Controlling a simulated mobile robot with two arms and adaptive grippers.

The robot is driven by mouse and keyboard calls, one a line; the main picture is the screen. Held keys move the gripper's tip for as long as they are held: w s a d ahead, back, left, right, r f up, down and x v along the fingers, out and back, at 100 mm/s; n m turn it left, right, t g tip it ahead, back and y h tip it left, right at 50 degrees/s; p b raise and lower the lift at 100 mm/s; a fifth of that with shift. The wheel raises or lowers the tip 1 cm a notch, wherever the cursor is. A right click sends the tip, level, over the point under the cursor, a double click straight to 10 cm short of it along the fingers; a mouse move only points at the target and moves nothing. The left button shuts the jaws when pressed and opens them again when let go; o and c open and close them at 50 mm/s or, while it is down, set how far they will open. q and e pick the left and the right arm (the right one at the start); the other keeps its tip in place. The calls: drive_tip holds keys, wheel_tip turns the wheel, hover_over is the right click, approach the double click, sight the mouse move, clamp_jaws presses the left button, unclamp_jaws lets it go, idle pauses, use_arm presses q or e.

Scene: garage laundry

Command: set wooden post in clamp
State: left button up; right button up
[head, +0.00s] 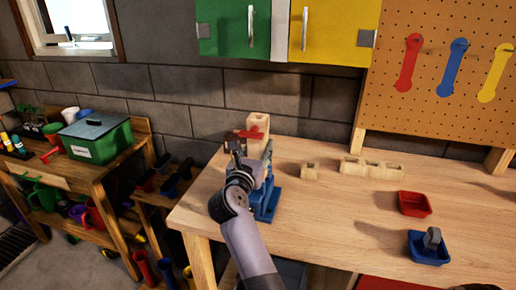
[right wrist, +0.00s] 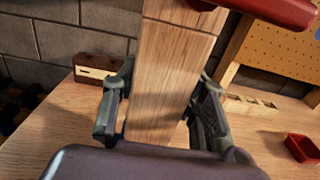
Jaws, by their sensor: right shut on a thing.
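The pale wooden post (head: 258,122) stands about upright near the left end of the workbench, its top showing above my right gripper (head: 250,152). In the right wrist view the post (right wrist: 166,70) fills the middle, with the fingers of my right gripper (right wrist: 163,92) shut on its two sides. The blue clamp (head: 267,206) is on the bench, partly behind my right arm. A red bar (head: 247,134) crosses near the post's top; a red part (right wrist: 275,10) shows in the wrist view. The post's lower end is hidden, so I cannot tell whether it sits in the clamp. My left gripper is out of view.
A small wooden block (head: 310,171) and a longer notched wooden rack (head: 372,168) are right of the post. A red bin (head: 414,204) and a blue bin (head: 428,252) stand further right. A brick wall is behind. The bench (head: 330,215) is clear between clamp and bins.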

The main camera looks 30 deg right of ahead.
drive_tip(key=shift+f+b, duration=1.2)
drive_tip(key=shift+f, duration=0.45)
drive_tip(key=o, duration=1.4)
drive_tip(key=shift+o, duration=0.5)
drive_tip(key=shift+f, duration=0.1)
drive_tip(key=shift+s+a, duration=0.1)
drive_tip(key=shift+a, duration=0.05)
